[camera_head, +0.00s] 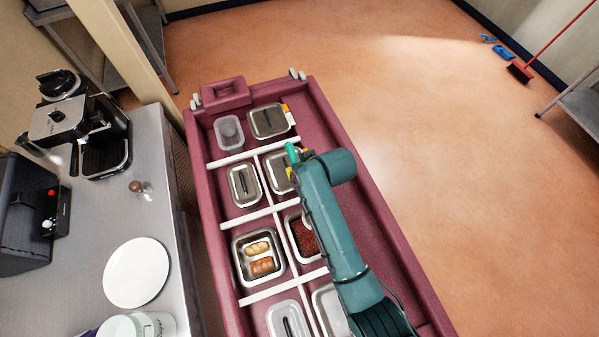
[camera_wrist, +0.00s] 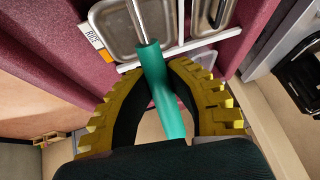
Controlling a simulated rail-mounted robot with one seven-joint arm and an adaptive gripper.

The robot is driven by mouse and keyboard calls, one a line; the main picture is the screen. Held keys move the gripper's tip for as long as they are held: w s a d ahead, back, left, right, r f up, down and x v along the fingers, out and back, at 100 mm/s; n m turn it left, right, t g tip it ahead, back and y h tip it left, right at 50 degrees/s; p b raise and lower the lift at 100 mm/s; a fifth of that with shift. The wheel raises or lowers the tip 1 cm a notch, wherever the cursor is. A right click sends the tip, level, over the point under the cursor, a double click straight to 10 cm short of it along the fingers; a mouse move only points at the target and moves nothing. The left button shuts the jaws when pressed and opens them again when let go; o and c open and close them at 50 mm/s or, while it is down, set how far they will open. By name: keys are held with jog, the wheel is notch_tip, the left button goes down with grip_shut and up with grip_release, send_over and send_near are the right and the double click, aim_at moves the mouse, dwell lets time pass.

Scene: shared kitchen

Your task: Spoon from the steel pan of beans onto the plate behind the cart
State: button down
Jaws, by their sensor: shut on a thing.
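The steel pan of beans (camera_head: 303,237) sits open in the cart, filled with dark red-brown food; my arm hides its right part. The white plate (camera_head: 137,272) lies empty on the steel counter left of the cart. My gripper (camera_head: 297,157) is above the lidded pans, farther up the cart than the beans. In the wrist view, my gripper (camera_wrist: 155,82) has its yellow fingers shut on the teal handle of a utensil (camera_wrist: 163,100). A thin steel shaft extends from the handle; its head is not visible, so I cannot confirm it is a spoon.
The maroon cart (camera_head: 340,130) holds several lidded pans, a clear tub (camera_head: 229,132) and a pan of rolls (camera_head: 258,258). A lidded pan (camera_head: 268,121) has a label. A coffee machine (camera_head: 85,125) and sugar jar (camera_head: 137,326) stand on the counter.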

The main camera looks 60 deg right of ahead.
jog(key=s+a+f+b, duration=0.1)
jog(key=f+b, duration=0.3)
jog(key=b, duration=0.1)
jog(key=s+a+f+t+h+b, duration=0.1)
jog(key=f+b, duration=0.3)
jog(key=b, duration=0.1)
jog(key=s+a+f+t+h+b, duration=0.1)
jog(key=s+f+b, duration=0.1)
jog(key=f+b, duration=0.3)
jog(key=shift+a, duration=0.4)
jog(key=shift+d+r+p, duration=0.1)
jog(key=shift+r+p, duration=0.85)
jog(key=shift+p, duration=0.15)
jog(key=shift+w+d+r+g+y+p, duration=0.6)
jog(key=shift+r+p, duration=0.95)
jog(key=shift+p, duration=0.7)
jog(key=shift+w+d+r+g+y+p, duration=0.6)
jog(key=shift+r+p, duration=1)
jog(key=shift+p, duration=0.6)
jog(key=shift+w+d+r+g+y+p, duration=0.6)
jog(key=shift+r+p, duration=0.95)
jog(key=shift+p, duration=0.7)
jog(key=shift+a, duration=0.15)
